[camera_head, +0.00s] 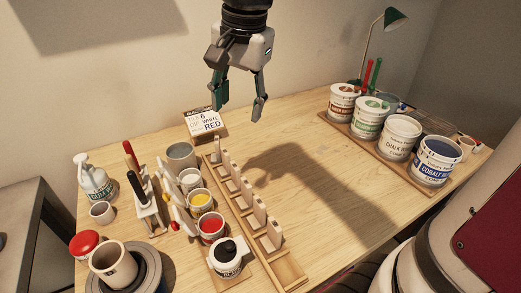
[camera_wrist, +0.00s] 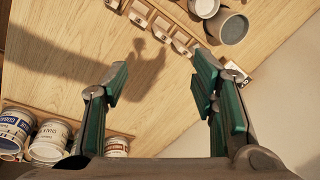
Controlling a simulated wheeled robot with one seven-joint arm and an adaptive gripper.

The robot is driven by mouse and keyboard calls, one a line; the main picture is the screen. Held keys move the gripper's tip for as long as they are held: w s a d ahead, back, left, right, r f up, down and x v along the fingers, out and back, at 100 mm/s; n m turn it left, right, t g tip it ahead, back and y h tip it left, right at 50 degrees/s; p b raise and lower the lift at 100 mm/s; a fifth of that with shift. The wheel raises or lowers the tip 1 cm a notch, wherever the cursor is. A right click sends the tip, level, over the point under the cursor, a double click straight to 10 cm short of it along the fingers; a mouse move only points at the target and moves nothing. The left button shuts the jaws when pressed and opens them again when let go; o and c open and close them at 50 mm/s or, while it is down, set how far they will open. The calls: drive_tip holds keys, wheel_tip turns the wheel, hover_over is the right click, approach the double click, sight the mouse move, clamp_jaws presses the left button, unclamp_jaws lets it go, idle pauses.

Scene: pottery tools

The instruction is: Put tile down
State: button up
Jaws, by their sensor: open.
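My gripper (camera_head: 239,104) is open and empty, high above the back of the table. It also shows in the wrist view (camera_wrist: 157,88), with nothing between its fingers. A long wooden rack (camera_head: 289,272) runs from the back to the front of the table, below my gripper. Several small pale tile-like pieces stand upright along it, one at its far end (camera_head: 216,148). The rack also shows at the top of the wrist view (camera_wrist: 182,41). I cannot tell which piece is the task's tile.
A card (camera_head: 205,123) reading "TILE 6 CUP WHITE RED" stands at the back. Paint cups (camera_head: 211,226), a tool holder (camera_head: 150,213) and a bottle (camera_head: 95,180) crowd the left. Large labelled tubs (camera_head: 400,138) and a lamp (camera_head: 393,18) stand right. The table's middle (camera_head: 330,190) is clear.

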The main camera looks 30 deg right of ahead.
drive_tip(key=s+f+n+t, duration=0.1)
drive_tip(key=s+f+n, duration=0.1)
drive_tip(key=s+n, duration=0.3)
drive_tip(key=s+f+n+t, duration=0.1)
drive_tip(key=s+n, duration=0.4)
drive_tip(key=s, duration=0.7)
drive_tip(key=shift+a+f+n, duration=0.15)
drive_tip(key=shift+f+n, duration=0.25)
drive_tip(key=shift+f, duration=0.1)
